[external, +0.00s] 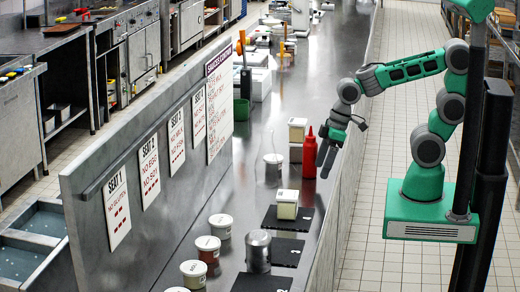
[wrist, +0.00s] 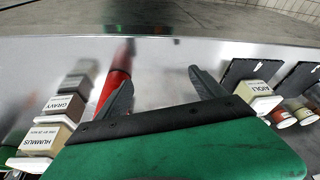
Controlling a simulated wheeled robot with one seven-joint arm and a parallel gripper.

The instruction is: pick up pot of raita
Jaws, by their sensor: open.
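I cannot read the name raita on any pot. Several round white-lidded pots stand on the counter at the lower left of the external view, one pale (external: 220,229) and one with dark red contents (external: 208,252); their labels are too small to read. Two such pots show at the right edge of the wrist view (wrist: 285,119). My gripper (external: 327,165) is open and empty over the counter's right side, close to a red bottle (external: 309,156). In the wrist view its fingers (wrist: 160,80) are spread, with the red bottle (wrist: 119,78) beside the left finger.
Square tubs labelled gravy (wrist: 66,104) and hummus (wrist: 38,139) lie left in the wrist view, aioli (wrist: 256,89) right. A metal canister (external: 258,252) stands near black mats (external: 287,251). A partition with seat signs (external: 117,210) borders the counter's left.

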